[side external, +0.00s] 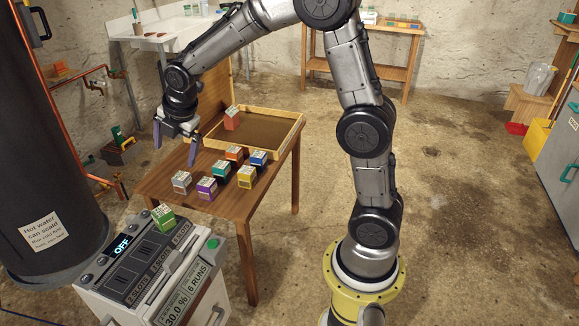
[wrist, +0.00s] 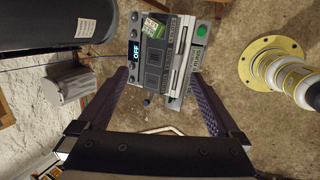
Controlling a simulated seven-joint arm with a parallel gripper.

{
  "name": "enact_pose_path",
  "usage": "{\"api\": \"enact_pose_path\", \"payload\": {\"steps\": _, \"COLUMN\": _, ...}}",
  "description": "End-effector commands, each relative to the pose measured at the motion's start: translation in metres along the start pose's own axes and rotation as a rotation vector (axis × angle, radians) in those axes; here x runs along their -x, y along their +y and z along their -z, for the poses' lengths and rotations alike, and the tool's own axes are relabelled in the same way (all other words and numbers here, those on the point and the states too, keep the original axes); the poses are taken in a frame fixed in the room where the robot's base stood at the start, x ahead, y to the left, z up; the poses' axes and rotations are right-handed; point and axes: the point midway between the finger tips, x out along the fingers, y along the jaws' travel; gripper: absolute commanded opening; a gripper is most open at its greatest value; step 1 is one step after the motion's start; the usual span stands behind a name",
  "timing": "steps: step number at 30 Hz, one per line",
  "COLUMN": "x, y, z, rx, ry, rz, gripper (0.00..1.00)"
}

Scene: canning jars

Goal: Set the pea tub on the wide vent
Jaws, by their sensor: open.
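A green tub with a pale patterned top (side external: 163,217), likely the pea tub, sits upright on the back end of the machine's dark top panel (side external: 140,262); its label is too small to read. It also shows in the wrist view (wrist: 153,27). The panel has marked areas and slots; I cannot tell for sure which is the wide vent. My gripper (side external: 177,143) is open and empty, in the air above the left end of the wooden table, apart from the tub. In the wrist view, the machine shows beyond and between my fingers (wrist: 164,85).
Several coloured tubs, including a teal one (side external: 221,169), stand on the wooden table (side external: 225,205). An orange tub (side external: 232,118) is in the wooden tray (side external: 267,128). A dark hot-water tank (side external: 35,130) stands left of the machine. The machine's display reads OFF (side external: 122,245).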

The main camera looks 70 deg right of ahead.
Motion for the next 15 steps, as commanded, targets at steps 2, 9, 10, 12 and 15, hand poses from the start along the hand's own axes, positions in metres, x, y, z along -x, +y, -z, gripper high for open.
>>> {"api": "enact_pose_path", "payload": {"steps": 2, "x": 0.038, "y": -0.02, "z": 0.004, "rx": -0.173, "ry": 0.009, "rz": -0.015, "gripper": 0.99}}
{"api": "enact_pose_path", "payload": {"steps": 9, "x": 0.12, "y": -0.098, "z": 0.016, "rx": -0.72, "ry": 0.056, "rz": -0.024, "gripper": 0.99}}
{"api": "enact_pose_path", "payload": {"steps": 10, "x": 0.128, "y": -0.109, "z": 0.018, "rx": -0.787, "ry": 0.062, "rz": -0.023, "gripper": 0.99}}
{"api": "enact_pose_path", "payload": {"steps": 12, "x": 0.144, "y": -0.135, "z": 0.022, "rx": -0.946, "ry": 0.081, "rz": -0.019, "gripper": 0.99}}
{"api": "enact_pose_path", "payload": {"steps": 15, "x": 0.161, "y": -0.173, "z": 0.029, "rx": -1.161, "ry": 0.107, "rz": -0.009, "gripper": 0.99}}
